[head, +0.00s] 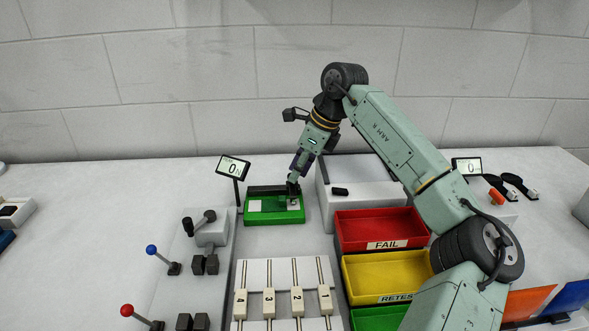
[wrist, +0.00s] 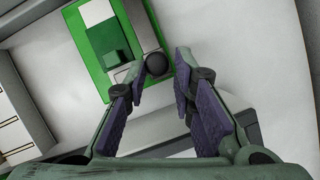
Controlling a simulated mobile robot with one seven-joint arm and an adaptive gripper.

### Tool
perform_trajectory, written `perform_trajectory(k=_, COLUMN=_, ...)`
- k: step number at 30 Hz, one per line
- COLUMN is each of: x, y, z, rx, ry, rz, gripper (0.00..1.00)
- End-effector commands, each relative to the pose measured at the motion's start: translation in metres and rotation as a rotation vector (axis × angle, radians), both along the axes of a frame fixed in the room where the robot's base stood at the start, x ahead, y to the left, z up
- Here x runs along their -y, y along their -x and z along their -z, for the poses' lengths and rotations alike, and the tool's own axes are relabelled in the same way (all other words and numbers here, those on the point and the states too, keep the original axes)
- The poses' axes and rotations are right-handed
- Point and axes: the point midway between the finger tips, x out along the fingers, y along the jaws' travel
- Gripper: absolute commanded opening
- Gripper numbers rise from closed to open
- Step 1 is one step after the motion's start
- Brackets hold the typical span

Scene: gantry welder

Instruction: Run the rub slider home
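The rub slider looks to be the dark block with a black ball knob (wrist: 156,64) on a green base (wrist: 96,66). A white patch (wrist: 97,12) and a grey strip lie on this base in the wrist view. In the head view the green base (head: 262,220) stands at the middle of the bench, with the slider at its right end. My gripper (head: 293,187) is over that right end. In the wrist view my gripper (wrist: 161,64) is open, and the knob shows between its fingertips, nearer the left one. Whether a finger touches it I cannot tell.
A small display (head: 234,168) reading 0 N stands left of the base. Levers (head: 207,219) are at left, numbered sliders (head: 297,300) in front. Red FAIL (head: 375,224) and yellow RETEST (head: 400,276) bins are at right. A grey box (head: 352,205) sits close on the right.

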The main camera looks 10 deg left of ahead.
Motion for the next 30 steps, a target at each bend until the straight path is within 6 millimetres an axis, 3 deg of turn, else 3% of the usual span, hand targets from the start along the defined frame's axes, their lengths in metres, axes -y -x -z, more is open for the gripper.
perform_trajectory(k=6, x=-0.001, y=0.001, z=0.0, rx=-0.001, ry=-0.001, rz=-0.003, gripper=0.39)
perform_trajectory(k=17, x=0.0, y=0.001, z=-0.003, rx=-0.001, ry=-0.002, rz=-0.004, gripper=0.39)
perform_trajectory(k=20, x=0.004, y=0.001, z=-0.014, rx=0.0, ry=-0.001, rz=-0.002, gripper=0.39)
perform_trajectory(k=30, x=0.031, y=0.004, z=-0.079, rx=0.0, ry=-0.001, rz=-0.001, gripper=0.39)
